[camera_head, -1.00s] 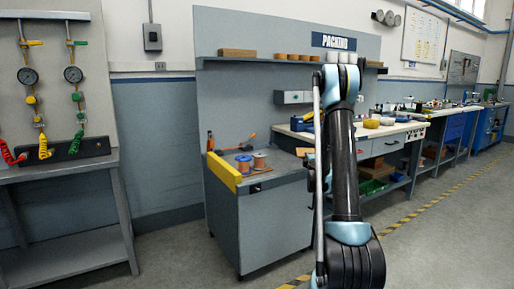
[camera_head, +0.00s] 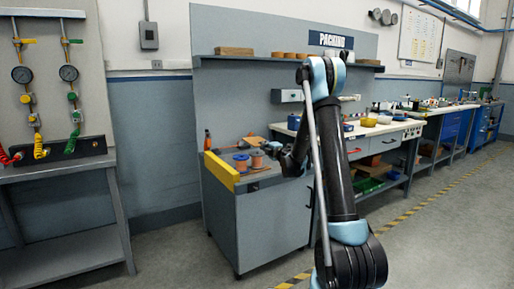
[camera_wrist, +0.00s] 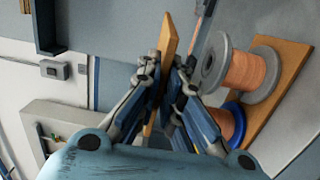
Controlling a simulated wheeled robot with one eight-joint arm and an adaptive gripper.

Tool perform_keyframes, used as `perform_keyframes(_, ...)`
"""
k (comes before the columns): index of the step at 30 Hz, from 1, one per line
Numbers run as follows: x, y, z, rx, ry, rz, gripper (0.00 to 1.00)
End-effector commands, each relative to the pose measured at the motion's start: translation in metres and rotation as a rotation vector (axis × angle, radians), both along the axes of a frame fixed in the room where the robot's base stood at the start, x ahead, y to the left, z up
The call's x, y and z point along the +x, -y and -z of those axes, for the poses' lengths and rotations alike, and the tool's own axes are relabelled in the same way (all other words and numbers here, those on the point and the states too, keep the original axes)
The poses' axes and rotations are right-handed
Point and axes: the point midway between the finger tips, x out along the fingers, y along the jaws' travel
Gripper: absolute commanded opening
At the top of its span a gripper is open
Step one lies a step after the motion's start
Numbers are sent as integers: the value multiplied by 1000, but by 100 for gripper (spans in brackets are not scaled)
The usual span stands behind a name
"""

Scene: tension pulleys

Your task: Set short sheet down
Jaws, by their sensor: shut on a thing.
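My gripper shows in the wrist view (camera_wrist: 168,75), shut on a thin tan sheet (camera_wrist: 168,38), taken to be the short sheet. The sheet stands edge-on between the fingers and sticks out past their tips. In the head view my gripper (camera_head: 291,160) is dark and small, at the right end of the grey cabinet's top (camera_head: 270,178). The sheet cannot be made out clearly there. Whether it touches any surface cannot be told.
A yellow strip (camera_head: 222,171) edges the cabinet's left side. A packing bench (camera_head: 385,128) stands to the right.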

Motion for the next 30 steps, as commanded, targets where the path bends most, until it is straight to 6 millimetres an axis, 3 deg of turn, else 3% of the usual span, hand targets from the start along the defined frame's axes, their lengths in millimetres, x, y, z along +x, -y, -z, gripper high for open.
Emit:
perform_keyframes(3,-6,-27,-5,-3,-6,-61,0)
perform_keyframes(7,-8,-38,-6,-4,-12,-90,0)
perform_keyframes(14,-9,-40,5,-5,-12,-95,0)
perform_keyframes(30,-9,-40,53,-4,-12,-93,0)
